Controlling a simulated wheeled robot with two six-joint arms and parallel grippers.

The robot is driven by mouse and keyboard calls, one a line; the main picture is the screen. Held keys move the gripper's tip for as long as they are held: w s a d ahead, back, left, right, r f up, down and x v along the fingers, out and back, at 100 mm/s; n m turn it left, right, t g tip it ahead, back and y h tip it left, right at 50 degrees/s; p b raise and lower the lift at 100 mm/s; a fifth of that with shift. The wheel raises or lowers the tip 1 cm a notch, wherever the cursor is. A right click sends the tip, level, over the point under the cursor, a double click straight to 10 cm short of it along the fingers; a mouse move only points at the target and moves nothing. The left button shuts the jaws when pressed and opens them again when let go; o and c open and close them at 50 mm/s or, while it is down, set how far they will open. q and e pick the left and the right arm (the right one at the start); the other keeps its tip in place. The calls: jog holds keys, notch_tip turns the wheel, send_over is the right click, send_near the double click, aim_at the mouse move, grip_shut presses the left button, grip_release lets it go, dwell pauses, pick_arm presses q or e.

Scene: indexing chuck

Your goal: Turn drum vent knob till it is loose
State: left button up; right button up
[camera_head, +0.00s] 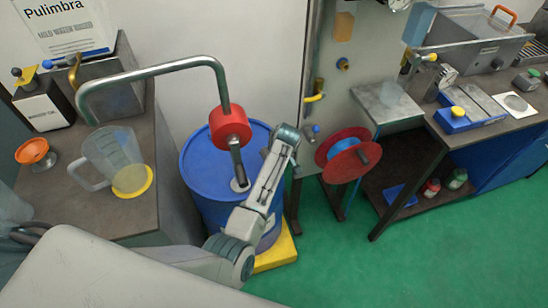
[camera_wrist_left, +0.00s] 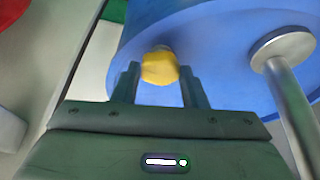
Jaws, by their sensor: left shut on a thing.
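In the left wrist view the yellow vent knob (camera_wrist_left: 160,66) sits on the blue drum top (camera_wrist_left: 220,50). My left gripper (camera_wrist_left: 160,78) is shut on the knob, with one finger on each side of it. In the head view my left arm reaches up over the drum's right side and hides the knob. How loose the knob is cannot be told. My right gripper is in neither view.
A pump with a red body (camera_head: 229,124) and a long bent pipe (camera_head: 160,70) rises from the drum, close to my arm. A clear jug (camera_head: 112,155) stands on the left bench. A red reel (camera_head: 342,154) is right of the drum. Green floor (camera_head: 330,260) is free.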

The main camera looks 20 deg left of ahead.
pick_arm(q)
jog(key=shift+f+n, duration=0.1)
jog(key=shift+n, duration=0.4)
jog(key=shift+w+n+g+y, duration=0.1)
jog(key=shift+n+g+y, duration=0.3)
jog(key=shift+n, duration=0.3)
jog(key=n+g+b, duration=0.1)
jog(key=n, duration=0.2)
jog(key=n+g+b, duration=0.1)
jog(key=n+b, duration=0.1)
jog(key=shift+w+n+y, duration=0.2)
jog(key=shift+n+y, duration=0.1)
jog(key=shift+n, duration=0.1)
jog(key=shift+n+g+b, duration=0.45)
jog(key=shift+n+g, duration=0.05)
jog(key=shift+n, duration=0.4)
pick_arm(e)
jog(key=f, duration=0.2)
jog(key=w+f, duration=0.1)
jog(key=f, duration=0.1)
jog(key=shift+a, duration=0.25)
pick_arm(q)
jog(key=shift+n, duration=0.3)
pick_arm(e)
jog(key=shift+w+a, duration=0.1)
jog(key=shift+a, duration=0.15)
